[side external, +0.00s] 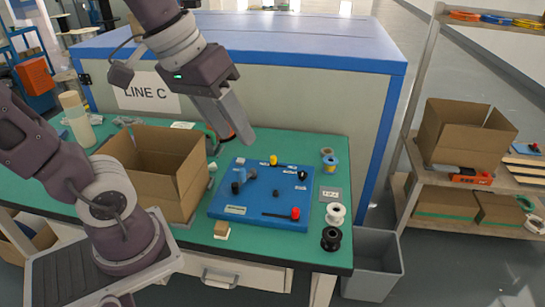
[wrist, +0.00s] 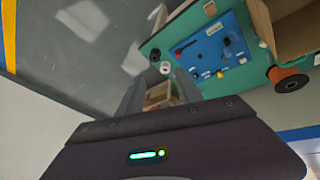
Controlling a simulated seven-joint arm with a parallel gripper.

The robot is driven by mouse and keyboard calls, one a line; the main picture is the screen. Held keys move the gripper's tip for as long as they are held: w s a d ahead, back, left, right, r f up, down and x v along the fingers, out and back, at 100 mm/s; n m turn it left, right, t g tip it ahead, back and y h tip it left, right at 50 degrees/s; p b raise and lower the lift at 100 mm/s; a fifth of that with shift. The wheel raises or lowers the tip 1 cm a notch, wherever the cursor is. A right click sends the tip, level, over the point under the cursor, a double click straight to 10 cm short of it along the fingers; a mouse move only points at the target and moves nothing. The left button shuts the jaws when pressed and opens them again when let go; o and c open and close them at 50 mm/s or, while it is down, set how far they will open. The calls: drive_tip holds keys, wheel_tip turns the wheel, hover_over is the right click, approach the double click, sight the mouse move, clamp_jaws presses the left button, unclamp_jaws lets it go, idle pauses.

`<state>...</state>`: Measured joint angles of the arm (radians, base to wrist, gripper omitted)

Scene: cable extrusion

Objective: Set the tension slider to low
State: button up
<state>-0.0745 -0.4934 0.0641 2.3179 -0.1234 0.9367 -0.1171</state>
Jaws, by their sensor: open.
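A blue control panel (side external: 240,200) lies on the green bench; it also shows in the wrist view (wrist: 203,42). A red knob (side external: 295,213) sits at the right end of a dark slot along the panel's front right. A yellow knob (side external: 273,160) sits at the back, by another dark slot. A black knob (side external: 302,175) is at the right. The labels are too small to read, so I cannot tell which slider is tension. My gripper (side external: 240,133) is open and empty, above and behind the panel, apart from it. Its fingers also show in the wrist view (wrist: 160,88).
An open cardboard box (side external: 165,180) stands left of the panel. White (side external: 335,213) and black (side external: 331,239) spools stand at its right. A small wooden block (side external: 222,230) lies at the front left. A large blue-topped cabinet (side external: 310,100) rises behind the bench.

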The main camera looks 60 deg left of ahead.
drive_tip(key=w+a+n+g+h, duration=0.1)
drive_tip(key=w+a+n, duration=0.2)
drive_tip(key=w, duration=0.3)
drive_tip(key=w+a+n, duration=0.3)
drive_tip(key=w+n, duration=0.1)
drive_tip(key=w, duration=0.2)
drive_tip(key=n+g+h, duration=0.1)
drive_tip(key=n+h, duration=0.1)
drive_tip(key=n, duration=1.2)
hover_over(273, 156)
drive_tip(key=s+a, duration=0.2)
wheel_tip(273, 156, down, 27)
drive_tip(key=shift+w+f, duration=0.2)
drive_tip(key=shift+f, duration=1.05)
drive_tip(key=x, duration=0.5)
drive_tip(key=shift+w+d+f, duration=0.1)
drive_tip(key=shift+d+f, duration=0.05)
drive_tip(key=shift+f, duration=0.2)
clamp_jaws()
